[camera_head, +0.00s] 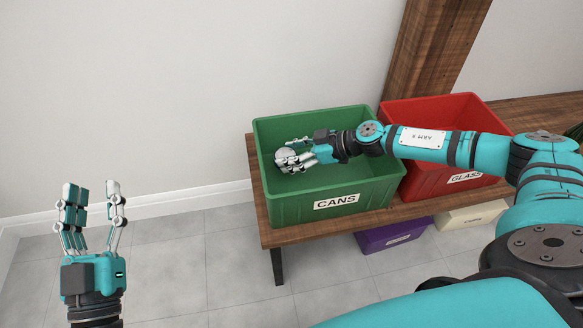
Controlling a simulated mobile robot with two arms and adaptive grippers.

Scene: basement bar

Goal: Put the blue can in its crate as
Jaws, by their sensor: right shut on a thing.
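The green crate (291,208) labelled CANS stands on a wooden bench at the middle. My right gripper (296,156) reaches in over it from the right and is shut on a can (284,155). Only the can's round silvery end shows clearly, within the crate's opening; the fingers hide the rest, so I cannot see its blue side. I cannot tell whether the can touches the crate floor. My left gripper (96,193) is open and empty, pointing up at the far left, well apart from the crate.
A red crate (417,183) labelled GLASS stands close to the right of the green one, partly under my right arm. A purple crate (394,236) and a cream crate (474,215) sit below the bench (273,236). The floor at left is clear.

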